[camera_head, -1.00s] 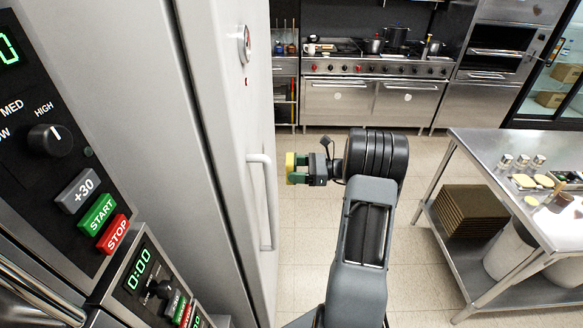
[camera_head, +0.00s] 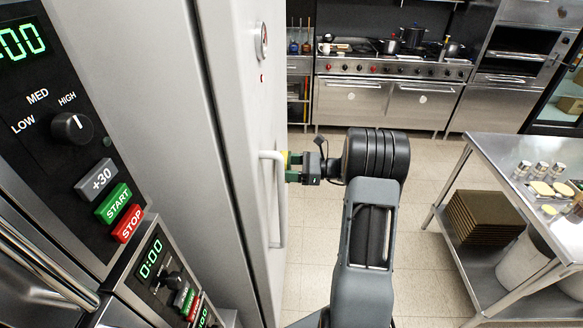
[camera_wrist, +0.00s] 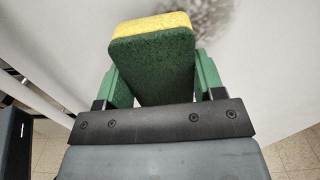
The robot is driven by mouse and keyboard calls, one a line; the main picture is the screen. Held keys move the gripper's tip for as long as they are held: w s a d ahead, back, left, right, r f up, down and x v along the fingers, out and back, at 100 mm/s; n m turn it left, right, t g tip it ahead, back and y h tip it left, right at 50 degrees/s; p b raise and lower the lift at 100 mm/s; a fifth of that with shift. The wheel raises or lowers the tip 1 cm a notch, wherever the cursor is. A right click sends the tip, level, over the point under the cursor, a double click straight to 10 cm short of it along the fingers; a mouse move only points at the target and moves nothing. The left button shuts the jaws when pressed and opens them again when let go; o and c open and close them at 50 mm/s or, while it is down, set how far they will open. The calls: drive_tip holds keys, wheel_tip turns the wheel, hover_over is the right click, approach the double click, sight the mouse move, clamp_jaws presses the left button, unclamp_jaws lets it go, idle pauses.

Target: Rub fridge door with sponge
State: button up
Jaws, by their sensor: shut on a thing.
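My gripper (camera_head: 297,167) is shut on a sponge (camera_wrist: 153,60) with a yellow side and a dark green side. In the wrist view the sponge sits between the two green fingers, its yellow side facing the white fridge door (camera_wrist: 265,60). A dark grey smudge shows on the door just beyond the sponge. In the head view the fridge door (camera_head: 233,110) stands at left of centre, and its handle (camera_head: 278,200) partly overlaps the sponge. The sponge is at or very near the door surface; I cannot tell whether it touches.
Microwave control panels (camera_head: 75,130) stand close on the left. A steel table (camera_head: 500,165) with small items and a lower shelf is on the right. A stove (camera_head: 390,95) is at the back. The tiled floor between is clear.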

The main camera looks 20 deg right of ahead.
sight(277, 144)
drive_tip(key=shift+x, duration=1)
idle(0.4)
drive_tip(key=shift+w+d, duration=0.1)
